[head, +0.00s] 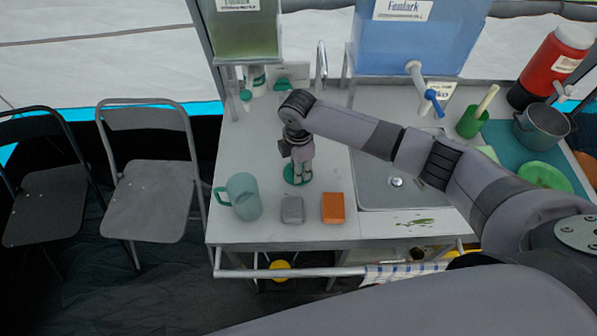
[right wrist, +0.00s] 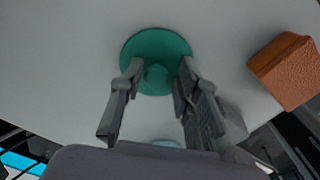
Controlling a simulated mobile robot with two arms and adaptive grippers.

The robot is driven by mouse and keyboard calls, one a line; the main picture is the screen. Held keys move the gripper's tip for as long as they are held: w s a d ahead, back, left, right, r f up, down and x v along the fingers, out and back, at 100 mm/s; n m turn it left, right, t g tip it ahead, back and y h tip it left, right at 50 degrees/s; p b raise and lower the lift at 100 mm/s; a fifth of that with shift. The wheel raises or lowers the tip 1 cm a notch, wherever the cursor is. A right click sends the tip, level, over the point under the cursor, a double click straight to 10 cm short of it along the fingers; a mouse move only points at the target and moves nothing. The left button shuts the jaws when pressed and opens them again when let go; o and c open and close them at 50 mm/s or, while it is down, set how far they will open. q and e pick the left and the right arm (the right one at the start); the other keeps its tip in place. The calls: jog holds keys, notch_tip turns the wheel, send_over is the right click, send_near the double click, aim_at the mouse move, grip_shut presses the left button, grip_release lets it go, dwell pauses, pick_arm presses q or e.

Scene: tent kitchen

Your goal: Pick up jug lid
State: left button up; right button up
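The jug lid (head: 289,180) is a round green disc lying on the counter. In the right wrist view the lid (right wrist: 157,40) shows a raised knob at its middle. My right gripper (head: 302,180) points down over the lid and partly hides it. In the right wrist view my right gripper (right wrist: 160,72) has its two fingers apart, one on each side of the knob, with a gap visible. Whether the fingertips touch the lid I cannot tell. The teal jug (head: 245,198) stands upright to the left with its handle towards the left. My left gripper is not in view.
A grey block (head: 292,209) and an orange block (head: 333,208) lie near the counter's front edge; the orange block (right wrist: 288,70) also shows in the right wrist view. A sink (head: 385,190) is to the right. Bottles (head: 257,80) and a tap (head: 321,62) stand behind.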

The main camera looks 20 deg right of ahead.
jog(key=shift+s+d+f, duration=0.1)
jog(key=shift+s+f, duration=0.1)
jog(key=shift+f, duration=0.2)
jog(key=shift+c, duration=0.5)
jog(key=shift+r, duration=0.15)
